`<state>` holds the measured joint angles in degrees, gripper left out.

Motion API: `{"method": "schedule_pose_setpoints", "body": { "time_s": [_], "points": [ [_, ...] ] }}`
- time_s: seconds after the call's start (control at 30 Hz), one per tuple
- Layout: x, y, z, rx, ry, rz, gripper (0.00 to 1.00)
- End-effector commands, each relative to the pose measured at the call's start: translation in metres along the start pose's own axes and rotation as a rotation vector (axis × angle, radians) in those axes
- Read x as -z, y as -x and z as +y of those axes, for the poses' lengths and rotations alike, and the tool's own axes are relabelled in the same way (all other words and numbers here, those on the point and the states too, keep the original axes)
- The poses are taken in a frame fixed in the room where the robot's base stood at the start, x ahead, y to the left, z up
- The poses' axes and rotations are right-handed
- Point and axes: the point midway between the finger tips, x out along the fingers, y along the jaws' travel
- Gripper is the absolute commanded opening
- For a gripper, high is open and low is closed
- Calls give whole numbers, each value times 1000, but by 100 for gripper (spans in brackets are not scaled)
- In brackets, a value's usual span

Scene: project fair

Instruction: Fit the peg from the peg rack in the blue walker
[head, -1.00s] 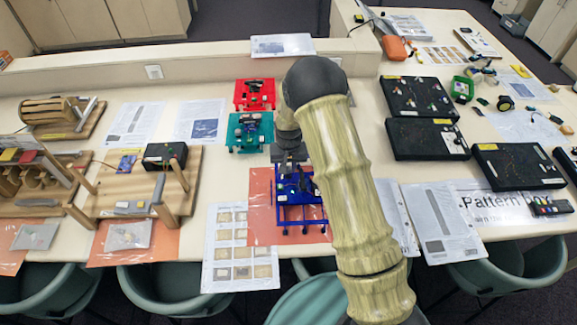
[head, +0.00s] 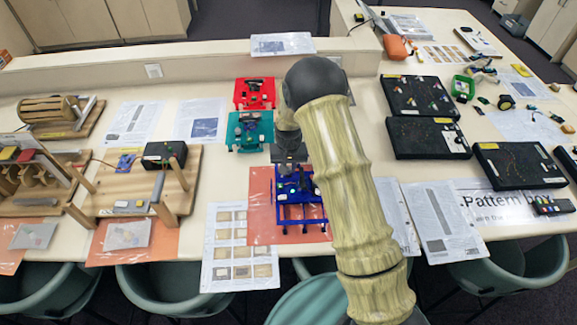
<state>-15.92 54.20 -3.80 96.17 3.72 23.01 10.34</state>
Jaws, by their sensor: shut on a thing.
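The blue walker (head: 303,213) stands on an orange sheet at the front middle of the table, partly behind my arm. My gripper (head: 288,172) is just over the back part of the blue walker, pointing down. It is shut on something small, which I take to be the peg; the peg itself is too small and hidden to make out. Whether it touches the walker I cannot tell. I cannot pick out the peg rack for certain in this view.
A teal walker (head: 250,131) and a red walker (head: 255,94) stand behind the blue one. Wooden machines (head: 140,185) are at the left. Black boxes (head: 420,95) and papers (head: 445,222) are at the right. A low ledge (head: 100,78) runs along the back.

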Motion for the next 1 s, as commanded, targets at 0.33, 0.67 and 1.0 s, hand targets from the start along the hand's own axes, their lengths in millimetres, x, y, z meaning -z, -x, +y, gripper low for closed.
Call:
{"method": "schedule_pose_setpoints", "body": {
  "time_s": [0.33,0.67,1.0],
  "points": [
    [0,-2,0,0,0,0,0],
    [0,-4,0,0,0,0,0],
    [-1,-6,0,0,0,0,0]
  ]
}}
